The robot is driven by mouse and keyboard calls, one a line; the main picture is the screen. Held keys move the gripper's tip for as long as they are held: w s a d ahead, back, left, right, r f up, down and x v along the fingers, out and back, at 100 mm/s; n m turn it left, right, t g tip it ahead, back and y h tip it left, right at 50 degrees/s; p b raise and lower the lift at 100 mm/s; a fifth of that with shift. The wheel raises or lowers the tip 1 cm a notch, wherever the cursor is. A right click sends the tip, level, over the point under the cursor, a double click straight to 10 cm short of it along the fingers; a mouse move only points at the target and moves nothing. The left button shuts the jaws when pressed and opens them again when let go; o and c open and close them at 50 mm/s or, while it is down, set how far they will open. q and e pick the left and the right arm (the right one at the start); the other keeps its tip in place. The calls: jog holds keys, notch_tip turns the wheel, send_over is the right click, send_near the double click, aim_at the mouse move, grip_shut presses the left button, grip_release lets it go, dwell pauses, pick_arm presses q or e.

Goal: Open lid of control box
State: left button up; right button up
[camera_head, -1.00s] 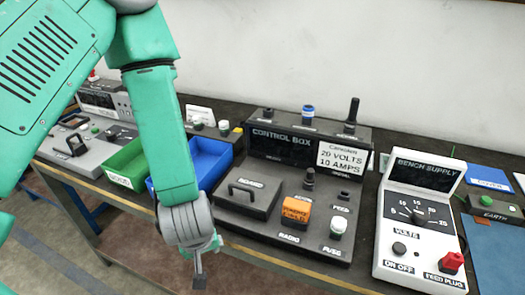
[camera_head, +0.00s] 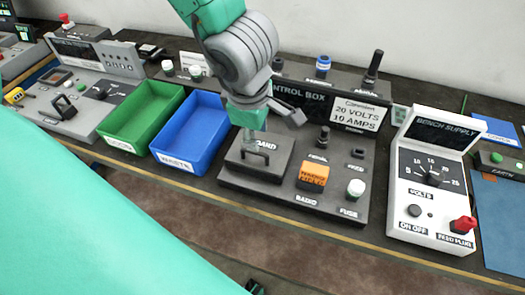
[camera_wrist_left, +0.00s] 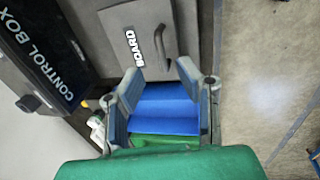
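The control box (camera_head: 232,180) is a dark grey console with a raised back panel marked CONTROL BOX. Its lid (camera_head: 276,165), labelled BOARD, is a grey square plate lying closed, with a dark arched handle (camera_head: 256,152). My left gripper (camera_head: 276,130) is just above the lid's back part, close to the handle, and partly covers the label. In the left wrist view, the lid (camera_wrist_left: 120,22) and handle (camera_wrist_left: 162,46) lie beyond the fingers. The left gripper (camera_wrist_left: 160,72) is open there, with nothing between its fingertips. My right gripper is not in view.
A blue bin (camera_head: 158,148) and a green bin (camera_head: 106,128) stand left of the control box. An orange switch (camera_head: 313,177), a white fuse knob (camera_head: 355,188) and upright knobs stand right of the lid. A white bench supply (camera_head: 398,228) is further right.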

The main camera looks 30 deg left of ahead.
aim_at(261, 153)
pick_arm(q)
jog(key=a+f, duration=0.1)
jog(key=f, duration=0.1)
jog(key=f+b, duration=0.1)
jog(key=f, duration=0.1)
jog(key=w+a+f, duration=0.1)
jog(key=shift+a+f+b, duration=0.3)
jog(key=shift+a+f, duration=0.05)
jog(key=shift+f, duration=0.4)
jog(key=shift+w+d+f, duration=0.1)
jog(key=shift+d+f, duration=0.1)
jog(key=shift+d, duration=1.1)
jog(key=shift+d+r, duration=0.1)
jog(key=shift+d, duration=0.2)
jog(key=shift+a, duration=0.25)
jog(key=c, duration=0.5)
jog(key=shift+a, duration=0.4)
grip_shut()
jog(key=shift+a, duration=0.4)
jog(key=shift+s+d+f, duration=0.2)
jog(key=shift+d, duration=0.05)
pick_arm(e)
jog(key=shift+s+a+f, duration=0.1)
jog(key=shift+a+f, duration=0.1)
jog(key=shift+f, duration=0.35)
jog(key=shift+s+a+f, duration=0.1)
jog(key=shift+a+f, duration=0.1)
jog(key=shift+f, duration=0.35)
